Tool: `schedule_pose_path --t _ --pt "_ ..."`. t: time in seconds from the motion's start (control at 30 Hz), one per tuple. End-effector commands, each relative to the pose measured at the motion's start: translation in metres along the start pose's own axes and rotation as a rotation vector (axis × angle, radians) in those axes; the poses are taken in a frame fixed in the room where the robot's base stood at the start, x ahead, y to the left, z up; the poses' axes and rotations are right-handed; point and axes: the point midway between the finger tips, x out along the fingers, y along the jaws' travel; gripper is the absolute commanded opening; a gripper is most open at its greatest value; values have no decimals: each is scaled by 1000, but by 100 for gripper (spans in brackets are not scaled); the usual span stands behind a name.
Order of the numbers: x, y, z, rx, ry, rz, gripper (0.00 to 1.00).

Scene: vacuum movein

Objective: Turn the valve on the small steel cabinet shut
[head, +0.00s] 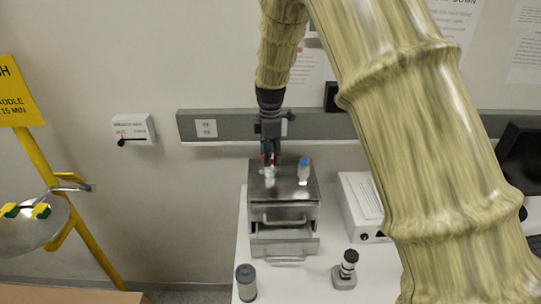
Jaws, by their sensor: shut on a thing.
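The small steel cabinet (313,215) stands on the white table in the head view. Its lower drawer (285,248) is pulled partly out. My gripper (270,162) reaches down from above to the left part of the cabinet's top. It is shut on a small pale metal piece there, which I take to be the valve (269,178). The fingers hide much of it, and its turn position cannot be made out.
A clear bottle with a blue cap (304,171) stands on the cabinet top, close right of my gripper. A dark cylinder (246,282) and a black-and-grey device (345,270) stand in front. A white box (358,205) is at right. An eyewash basin (35,235) is far left.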

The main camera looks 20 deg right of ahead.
Motion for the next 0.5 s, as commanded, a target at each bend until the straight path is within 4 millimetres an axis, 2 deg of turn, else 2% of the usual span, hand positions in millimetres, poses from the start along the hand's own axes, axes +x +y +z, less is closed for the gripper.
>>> schedule_pose_path --t 0.03,0.5 --pt "-5 4 -1 39 3 10 24" --pt "-6 5 -1 481 5 12 24"
